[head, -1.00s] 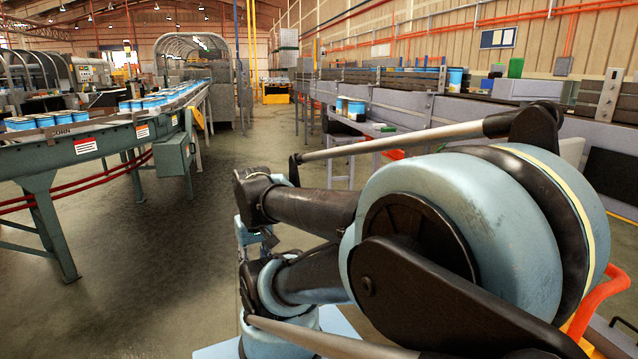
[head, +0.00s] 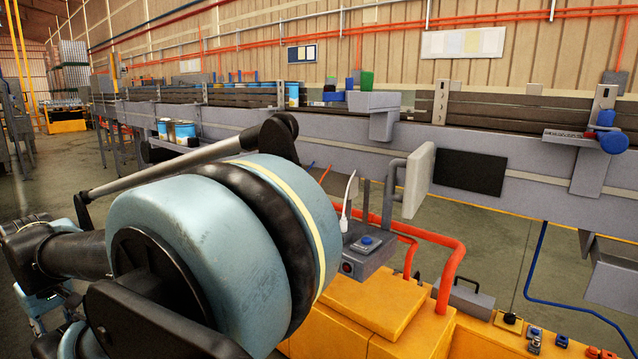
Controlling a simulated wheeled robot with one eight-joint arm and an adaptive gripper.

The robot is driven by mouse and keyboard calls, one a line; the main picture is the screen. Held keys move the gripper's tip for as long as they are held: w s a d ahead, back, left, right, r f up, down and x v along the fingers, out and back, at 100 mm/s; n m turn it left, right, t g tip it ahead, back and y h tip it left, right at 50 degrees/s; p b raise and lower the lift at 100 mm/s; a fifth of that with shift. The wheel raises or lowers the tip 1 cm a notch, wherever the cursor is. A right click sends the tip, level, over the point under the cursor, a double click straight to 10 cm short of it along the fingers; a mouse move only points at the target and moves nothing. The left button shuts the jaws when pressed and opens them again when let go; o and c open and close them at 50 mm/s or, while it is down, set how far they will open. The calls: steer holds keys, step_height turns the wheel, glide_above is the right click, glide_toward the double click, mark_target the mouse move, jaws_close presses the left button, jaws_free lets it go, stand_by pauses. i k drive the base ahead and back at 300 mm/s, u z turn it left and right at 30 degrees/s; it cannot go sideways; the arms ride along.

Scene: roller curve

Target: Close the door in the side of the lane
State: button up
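The door (head: 418,182) is a pale grey panel on the side of the grey lane (head: 330,128), right of the middle in the head view. It stands swung out from the lane wall, seen nearly edge-on, with a grey bracket or handle (head: 393,183) on its left. A dark rectangular opening (head: 470,172) shows in the lane wall just right of it. The end of my arm with my gripper (head: 38,300) is at the lower left edge, well apart from the door. Its fingers are too small and partly hidden to read.
The lane runs along the wall across the view. A grey box (head: 372,115) juts from its side left of the door, and a blue motor (head: 612,142) sits at the far right. A blue hose (head: 535,285) crosses the floor. Open floor (head: 490,225) lies below the opening.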

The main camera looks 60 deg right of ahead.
mark_target(417, 165)
steer(key=z, duration=3.35)
